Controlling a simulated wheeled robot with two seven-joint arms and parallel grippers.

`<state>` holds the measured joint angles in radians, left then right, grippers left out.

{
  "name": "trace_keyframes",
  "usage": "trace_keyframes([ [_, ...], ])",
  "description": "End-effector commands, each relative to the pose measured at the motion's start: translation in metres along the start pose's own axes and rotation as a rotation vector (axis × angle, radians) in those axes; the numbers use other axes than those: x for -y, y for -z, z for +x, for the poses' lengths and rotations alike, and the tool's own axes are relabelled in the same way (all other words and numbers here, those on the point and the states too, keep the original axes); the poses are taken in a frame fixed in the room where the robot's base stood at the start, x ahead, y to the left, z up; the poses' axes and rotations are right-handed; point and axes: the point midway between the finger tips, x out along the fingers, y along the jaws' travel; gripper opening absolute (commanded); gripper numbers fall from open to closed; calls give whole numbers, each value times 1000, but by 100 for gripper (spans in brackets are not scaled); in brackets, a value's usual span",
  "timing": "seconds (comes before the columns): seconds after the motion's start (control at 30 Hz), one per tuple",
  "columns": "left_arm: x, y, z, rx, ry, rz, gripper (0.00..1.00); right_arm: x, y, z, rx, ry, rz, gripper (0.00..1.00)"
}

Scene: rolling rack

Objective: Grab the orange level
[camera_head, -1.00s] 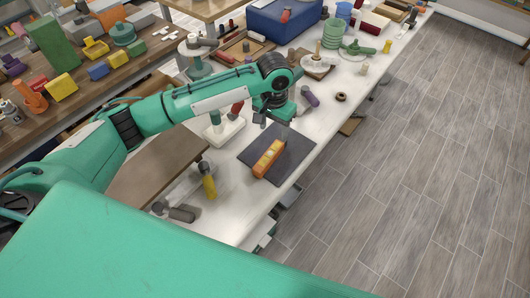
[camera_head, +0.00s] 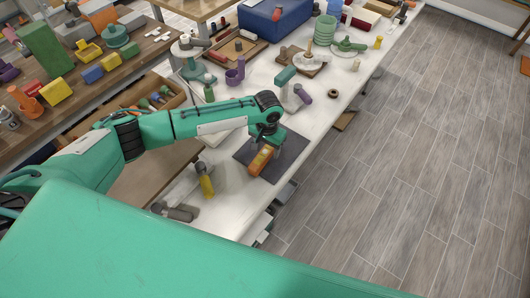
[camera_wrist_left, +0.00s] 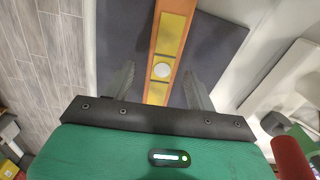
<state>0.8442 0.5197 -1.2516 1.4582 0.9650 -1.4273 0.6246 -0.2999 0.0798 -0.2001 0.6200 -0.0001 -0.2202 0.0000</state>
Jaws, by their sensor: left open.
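The orange level (camera_head: 261,160) lies on a dark grey mat (camera_head: 290,150) on the white bench. In the left wrist view the level (camera_wrist_left: 170,40) runs away from me between the two fingers, with yellow panels and a round pale vial. My left gripper (camera_head: 263,143) is over the far end of the level in the head view. In the wrist view my left gripper (camera_wrist_left: 160,85) is open, one finger on each side of the level with gaps between. Whether the fingers reach down to the mat is unclear. My right gripper is not in view.
A yellow-handled tool (camera_head: 206,184) and a grey hammer-like tool (camera_head: 174,212) lie nearer on the bench. A purple cylinder (camera_head: 303,94) and a dark ring (camera_head: 333,93) lie beyond the mat. In the wrist view a red cylinder (camera_wrist_left: 290,158) is close at lower right.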

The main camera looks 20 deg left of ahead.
Motion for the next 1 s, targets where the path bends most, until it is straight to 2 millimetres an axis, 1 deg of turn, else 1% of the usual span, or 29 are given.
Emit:
trace_keyframes([
  [0.03,0,-1,5,2,1,-1,56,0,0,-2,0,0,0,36],
  [0.13,0,-1,12,0,1,0,56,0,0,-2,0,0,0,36],
  [0.33,0,0,14,0,1,0,56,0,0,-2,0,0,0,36],
  [0.37,0,0,13,0,1,0,54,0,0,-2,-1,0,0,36],
  [0.5,0,0,13,0,1,0,27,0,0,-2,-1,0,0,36],
  [0.57,0,0,13,0,1,0,15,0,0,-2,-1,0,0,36],
  [0.6,0,0,13,0,1,0,7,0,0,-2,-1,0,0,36],
  [0.63,0,0,13,0,1,0,5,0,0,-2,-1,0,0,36],
  [0.87,0,0,12,-1,1,0,5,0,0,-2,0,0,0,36],
  [1.0,0,0,6,-2,0,0,5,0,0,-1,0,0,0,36],
])
